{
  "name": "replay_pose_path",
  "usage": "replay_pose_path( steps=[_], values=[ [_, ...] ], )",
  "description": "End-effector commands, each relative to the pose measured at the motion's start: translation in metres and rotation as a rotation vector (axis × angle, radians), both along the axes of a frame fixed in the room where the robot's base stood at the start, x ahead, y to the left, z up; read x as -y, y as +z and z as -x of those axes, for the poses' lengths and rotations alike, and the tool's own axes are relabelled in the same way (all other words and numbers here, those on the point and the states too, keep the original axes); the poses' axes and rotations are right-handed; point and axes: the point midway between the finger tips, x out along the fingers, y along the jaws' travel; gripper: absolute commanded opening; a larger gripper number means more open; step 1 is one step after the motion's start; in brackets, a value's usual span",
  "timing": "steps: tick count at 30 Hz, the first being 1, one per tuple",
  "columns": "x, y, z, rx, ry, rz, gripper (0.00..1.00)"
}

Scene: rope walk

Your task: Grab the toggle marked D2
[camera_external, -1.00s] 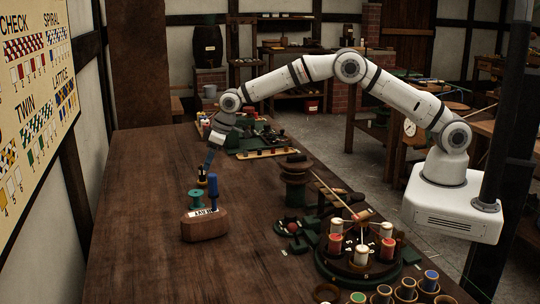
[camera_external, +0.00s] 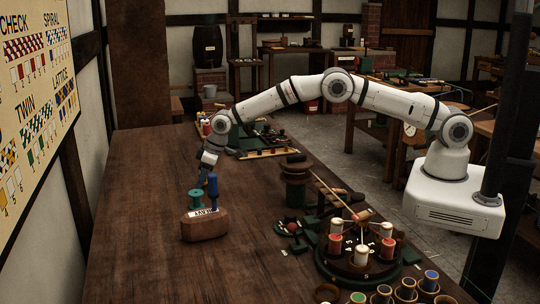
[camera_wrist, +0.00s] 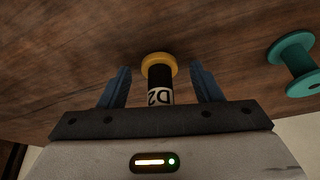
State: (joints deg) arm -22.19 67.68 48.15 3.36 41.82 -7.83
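The toggle marked D2 (camera_wrist: 160,80) is a dark post with a yellow cap and a white label that appears upside down in the wrist view. My gripper (camera_wrist: 161,85) is open, with one blue finger on each side of the toggle and a visible gap on both sides. In the external view, my gripper (camera_external: 203,174) points down just behind a wooden block (camera_external: 204,230). The toggle is hidden there behind the gripper and the things on the block.
The block carries a teal spool (camera_external: 196,199), a blue peg (camera_external: 213,187) and a white label. The teal spool (camera_wrist: 293,62) shows at the wrist view's right. A dark round stand (camera_external: 385,272) with several spools is at right. The table's left side (camera_external: 140,210) is clear.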

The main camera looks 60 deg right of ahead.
Motion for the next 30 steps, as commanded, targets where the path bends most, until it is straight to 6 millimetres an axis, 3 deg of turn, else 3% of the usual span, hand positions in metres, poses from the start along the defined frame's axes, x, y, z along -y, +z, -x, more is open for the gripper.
replay_pose_path(
  steps=[18, 26, 30],
  values=[
    [0.000, 0.001, 0.000, 0.000, 0.000, 0.000, 0.10],
    [0.000, 0.004, 0.000, 0.001, 0.000, 0.000, 0.10],
    [0.000, 0.023, -0.001, 0.004, 0.000, -0.002, 0.10]
  ],
)
